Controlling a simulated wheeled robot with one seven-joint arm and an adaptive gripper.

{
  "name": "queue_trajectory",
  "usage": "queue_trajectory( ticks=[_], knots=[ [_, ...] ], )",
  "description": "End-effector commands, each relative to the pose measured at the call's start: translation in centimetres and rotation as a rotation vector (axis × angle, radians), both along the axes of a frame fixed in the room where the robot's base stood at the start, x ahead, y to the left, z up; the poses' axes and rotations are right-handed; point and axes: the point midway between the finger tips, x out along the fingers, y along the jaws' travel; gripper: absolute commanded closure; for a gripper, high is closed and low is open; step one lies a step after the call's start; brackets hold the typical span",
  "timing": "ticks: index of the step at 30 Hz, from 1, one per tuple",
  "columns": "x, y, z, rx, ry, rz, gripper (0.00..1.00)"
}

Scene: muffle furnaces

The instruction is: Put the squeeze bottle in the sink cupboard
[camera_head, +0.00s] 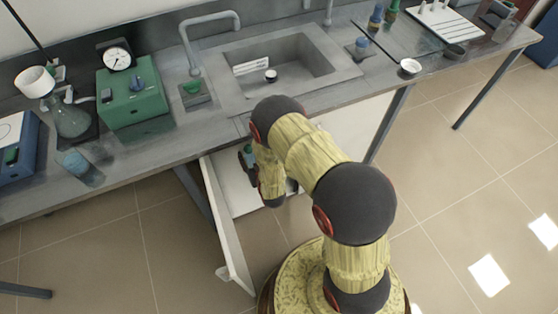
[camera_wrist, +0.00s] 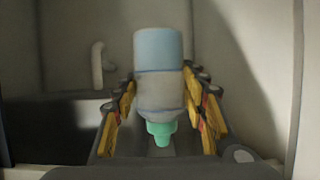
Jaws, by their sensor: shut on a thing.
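The squeeze bottle (camera_wrist: 160,60) has a blue body, a grey band and a green cap pointing down in the wrist view. My gripper (camera_wrist: 160,92) is shut on it, with yellow-padded fingers along both sides. In the head view my gripper (camera_head: 249,160) is at the opening of the sink cupboard (camera_head: 236,187), below the counter. The bottle is mostly hidden there behind my arm. The cupboard's white door (camera_head: 227,232) stands open. The wrist view shows pale cupboard walls (camera_wrist: 255,80) around the bottle. I cannot tell whether it touches the cupboard floor.
The sink (camera_head: 285,65) is above the cupboard, with a tap (camera_head: 190,45) to its left. A pipe-like white fitting (camera_wrist: 97,65) shows inside the cupboard, left of the bottle.

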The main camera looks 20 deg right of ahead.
Motion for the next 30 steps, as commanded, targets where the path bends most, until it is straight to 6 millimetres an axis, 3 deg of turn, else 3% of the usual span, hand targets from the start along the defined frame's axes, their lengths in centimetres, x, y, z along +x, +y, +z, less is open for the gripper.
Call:
queue_trajectory(
  ticks=[15, 30],
  knots=[
    [4.5, 3.0, -10.5, 0.003, 0.004, 0.001, 1.0],
    [5.1, 5.7, -22.2, 0.004, 0.005, 0.0, 1.0]
  ],
)
